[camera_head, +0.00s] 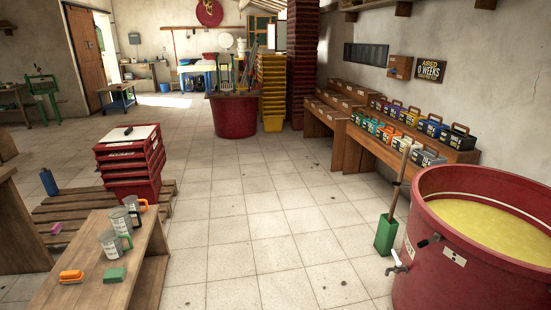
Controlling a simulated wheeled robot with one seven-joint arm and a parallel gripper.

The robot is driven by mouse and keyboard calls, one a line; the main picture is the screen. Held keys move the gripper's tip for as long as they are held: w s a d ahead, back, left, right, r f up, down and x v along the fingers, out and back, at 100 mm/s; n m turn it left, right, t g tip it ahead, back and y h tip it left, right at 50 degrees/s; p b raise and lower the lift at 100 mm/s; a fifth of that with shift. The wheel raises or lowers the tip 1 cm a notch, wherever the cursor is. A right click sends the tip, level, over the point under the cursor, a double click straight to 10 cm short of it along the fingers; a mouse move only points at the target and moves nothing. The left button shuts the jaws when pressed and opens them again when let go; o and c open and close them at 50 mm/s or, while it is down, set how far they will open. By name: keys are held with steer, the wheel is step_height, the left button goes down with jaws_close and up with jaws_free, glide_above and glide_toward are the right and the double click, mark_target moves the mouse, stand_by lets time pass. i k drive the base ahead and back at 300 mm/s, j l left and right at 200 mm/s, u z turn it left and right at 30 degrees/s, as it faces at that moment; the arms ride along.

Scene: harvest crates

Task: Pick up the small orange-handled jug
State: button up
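The small orange-handled jug (132,208) stands upright at the far end of the wooden bench (150,262) at the lower left. It looks grey and clear, and its orange handle is on the right side. Another grey jug (120,220) stands just in front of it and covers part of its lower left side. A jug with a green handle (110,244) stands nearer on the same bench. My gripper is not in view.
An orange brush or block (71,275) and a green block (114,275) lie on the bench's near end. Stacked red crates (130,172) stand behind it. A large red vat (470,262) and a green bin (386,234) are at right.

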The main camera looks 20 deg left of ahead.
mark_target(137, 206)
steer(key=i+u, duration=0.25)
steer(key=i, duration=0.3)
steer(key=i+u, duration=0.25)
steer(key=i, duration=0.35)
steer(key=i+l+u, duration=0.25)
steer(key=i, duration=0.3)
steer(key=i+u, duration=0.35)
steer(key=i, duration=1.55)
steer(key=i+u, duration=0.2)
steer(key=i, duration=0.25)
steer(key=i+l+u, duration=0.1)
steer(key=i+u, duration=0.15)
steer(key=i, duration=0.15)
steer(key=i+l+u, duration=0.2)
steer(key=i, duration=0.25)
